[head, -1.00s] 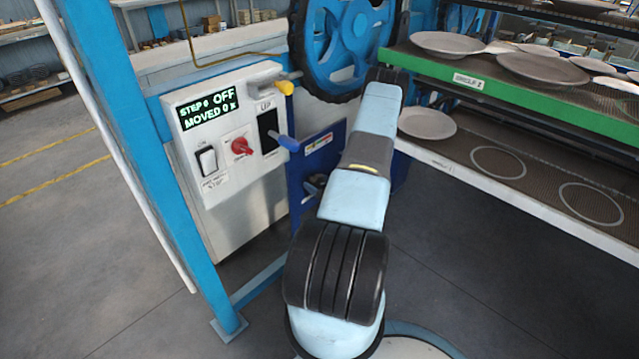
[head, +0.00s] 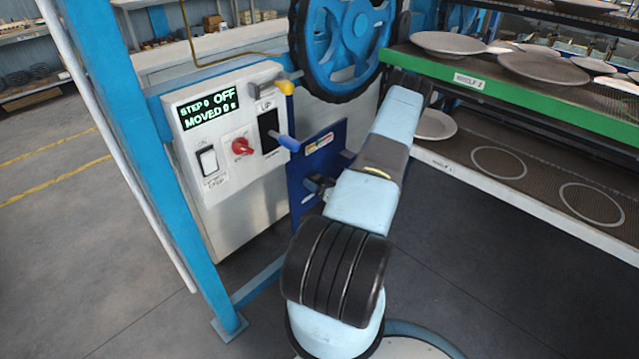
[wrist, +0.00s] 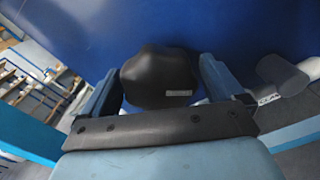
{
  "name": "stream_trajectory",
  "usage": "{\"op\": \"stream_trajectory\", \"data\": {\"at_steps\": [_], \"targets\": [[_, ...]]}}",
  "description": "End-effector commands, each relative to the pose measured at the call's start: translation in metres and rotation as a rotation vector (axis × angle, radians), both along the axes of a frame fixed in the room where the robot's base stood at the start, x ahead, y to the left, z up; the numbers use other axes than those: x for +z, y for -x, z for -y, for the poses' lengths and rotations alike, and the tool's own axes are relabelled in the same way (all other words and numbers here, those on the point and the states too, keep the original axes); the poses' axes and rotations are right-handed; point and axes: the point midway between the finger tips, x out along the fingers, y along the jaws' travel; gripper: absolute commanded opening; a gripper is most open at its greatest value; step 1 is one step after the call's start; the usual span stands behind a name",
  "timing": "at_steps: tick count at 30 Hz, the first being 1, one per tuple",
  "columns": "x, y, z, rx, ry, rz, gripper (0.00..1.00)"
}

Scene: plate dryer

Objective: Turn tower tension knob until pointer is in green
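The black lobed tension knob (wrist: 160,78) is on a blue panel in the wrist view, with a small light label on its side. My gripper (wrist: 160,66) has one blue finger on each side of it. The fingers look open around the knob, with narrow gaps; I cannot tell whether either touches it. In the head view the blue tower panel (head: 303,190) carries a small coloured gauge strip (head: 318,144). Its pointer is too small to read. My arm hides part of the panel, and my gripper cannot be made out there.
Left of the panel is a white control box (head: 225,215) with a display, a red knob (head: 242,146) and switches. A large blue wheel (head: 345,45) is above. Plate racks with a green rail (head: 520,92) stand at right. A blue post (head: 150,170) rises at left.

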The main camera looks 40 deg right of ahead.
Motion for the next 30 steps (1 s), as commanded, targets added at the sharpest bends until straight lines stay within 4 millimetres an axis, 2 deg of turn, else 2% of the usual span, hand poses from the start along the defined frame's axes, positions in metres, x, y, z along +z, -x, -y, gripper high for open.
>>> {"op": "stream_trajectory", "data": {"at_steps": [8, 13, 30], "targets": [[0.0, 0.001, 0.0, 0.0, 0.0, 0.0, 1.0], [0.0, 0.011, 0.001, 0.0, 0.0, 0.0, 1.0], [-0.001, 0.114, 0.008, -0.002, -0.002, -0.001, 1.0]]}}
